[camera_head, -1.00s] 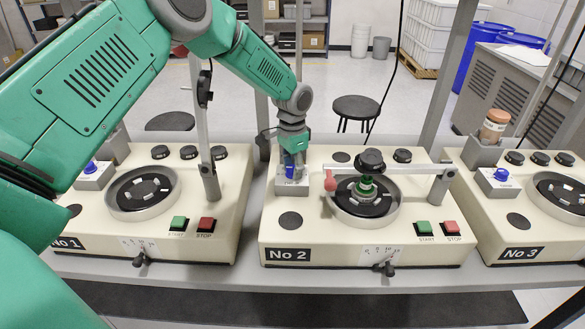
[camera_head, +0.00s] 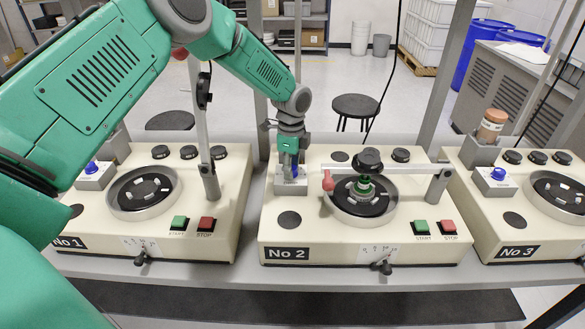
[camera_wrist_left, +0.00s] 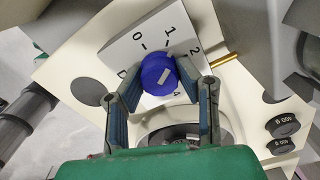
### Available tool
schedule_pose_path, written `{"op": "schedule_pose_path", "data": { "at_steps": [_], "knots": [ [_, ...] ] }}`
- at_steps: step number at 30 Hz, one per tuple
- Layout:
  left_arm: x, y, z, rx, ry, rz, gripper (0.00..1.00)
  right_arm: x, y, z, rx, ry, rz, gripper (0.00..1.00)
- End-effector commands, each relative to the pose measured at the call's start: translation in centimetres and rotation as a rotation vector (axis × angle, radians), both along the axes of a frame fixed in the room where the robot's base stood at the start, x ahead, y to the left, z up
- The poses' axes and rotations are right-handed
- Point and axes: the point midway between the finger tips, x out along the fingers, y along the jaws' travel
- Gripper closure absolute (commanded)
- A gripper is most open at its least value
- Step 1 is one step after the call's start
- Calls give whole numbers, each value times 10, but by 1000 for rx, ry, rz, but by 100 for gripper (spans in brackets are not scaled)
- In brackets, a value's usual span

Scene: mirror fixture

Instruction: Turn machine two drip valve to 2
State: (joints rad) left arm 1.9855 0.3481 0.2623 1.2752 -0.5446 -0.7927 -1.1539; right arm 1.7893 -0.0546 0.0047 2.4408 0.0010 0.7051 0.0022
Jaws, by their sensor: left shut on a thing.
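The blue drip valve knob of machine two (camera_head: 295,171) sits on its white dial block (camera_head: 291,186) at the machine's back left. My left gripper (camera_head: 290,172) reaches down over it and hides most of it. In the left wrist view the blue knob (camera_wrist_left: 160,75) is between the two fingers of my left gripper (camera_wrist_left: 158,78), which is shut on it. The dial plate (camera_wrist_left: 125,50) shows 0, 1, 2 and 4 around the knob. A light bar marks the knob's top; I cannot tell which number it points to. My right gripper is not in view.
Machine two's round polishing bowl (camera_head: 334,207), with a red-tipped arm (camera_head: 328,181) across it, is just right of the gripper. Machine one (camera_head: 105,225) stands to the left and machine three (camera_head: 470,215) to the right.

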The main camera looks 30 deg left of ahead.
Motion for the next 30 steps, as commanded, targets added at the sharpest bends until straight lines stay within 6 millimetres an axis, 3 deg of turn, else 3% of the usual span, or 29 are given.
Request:
{"op": "schedule_pose_path", "data": {
  "at_steps": [15,30],
  "knots": [
    [5,3,4,5,-14,-424,100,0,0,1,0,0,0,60],
    [5,3,5,6,-16,-572,100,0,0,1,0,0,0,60]
  ]
}}
